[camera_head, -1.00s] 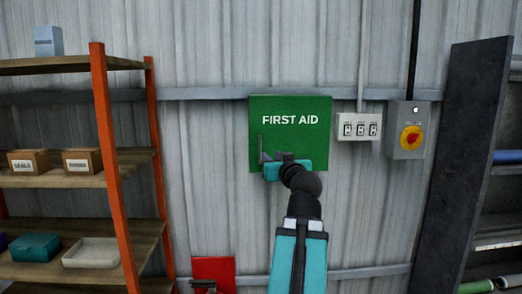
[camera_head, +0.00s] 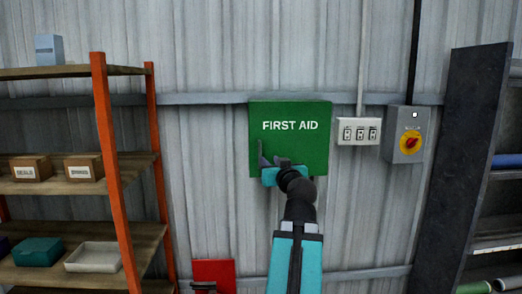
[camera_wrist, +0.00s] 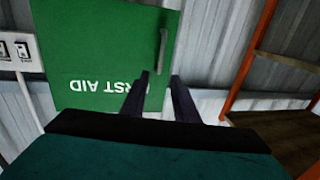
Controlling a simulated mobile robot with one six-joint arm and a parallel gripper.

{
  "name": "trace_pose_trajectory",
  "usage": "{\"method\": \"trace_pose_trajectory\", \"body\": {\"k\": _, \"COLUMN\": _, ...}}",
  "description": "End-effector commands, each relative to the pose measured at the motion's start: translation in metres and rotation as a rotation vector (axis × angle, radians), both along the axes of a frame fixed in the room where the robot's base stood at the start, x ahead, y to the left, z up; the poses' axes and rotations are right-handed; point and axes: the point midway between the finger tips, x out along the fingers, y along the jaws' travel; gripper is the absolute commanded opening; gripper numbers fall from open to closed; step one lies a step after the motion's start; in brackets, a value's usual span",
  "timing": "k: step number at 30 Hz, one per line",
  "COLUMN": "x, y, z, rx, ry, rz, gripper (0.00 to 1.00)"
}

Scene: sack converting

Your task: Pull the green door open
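The green door (camera_head: 290,125), marked FIRST AID, is on the corrugated wall and looks shut. My gripper (camera_head: 273,155) is in front of its lower left part. In the wrist view the green door (camera_wrist: 95,50) appears upside down, with a grey bar handle (camera_wrist: 162,50) near its edge. My gripper (camera_wrist: 161,82) shows two dark fingers, apart, with a gap between them and nothing in it. The handle lies beyond the fingertips, roughly in line with the gap. In the head view the handle is hidden or merges with my gripper.
A white switch box (camera_head: 359,131) and a grey box with a red and yellow knob (camera_head: 405,134) are right of the door. An orange-framed shelf (camera_head: 112,160) stands at left, a dark rack (camera_head: 462,170) at right. A red box (camera_head: 214,273) is below.

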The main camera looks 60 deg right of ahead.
Motion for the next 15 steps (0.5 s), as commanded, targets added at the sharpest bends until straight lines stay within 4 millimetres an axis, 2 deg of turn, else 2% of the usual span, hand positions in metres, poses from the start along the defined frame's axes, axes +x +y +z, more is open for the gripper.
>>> {"method": "trace_pose_trajectory", "body": {"k": 15, "x": 0.014, "y": -0.012, "z": 0.003, "rx": 0.000, "ry": 0.000, "rz": 0.003, "gripper": 0.27}}
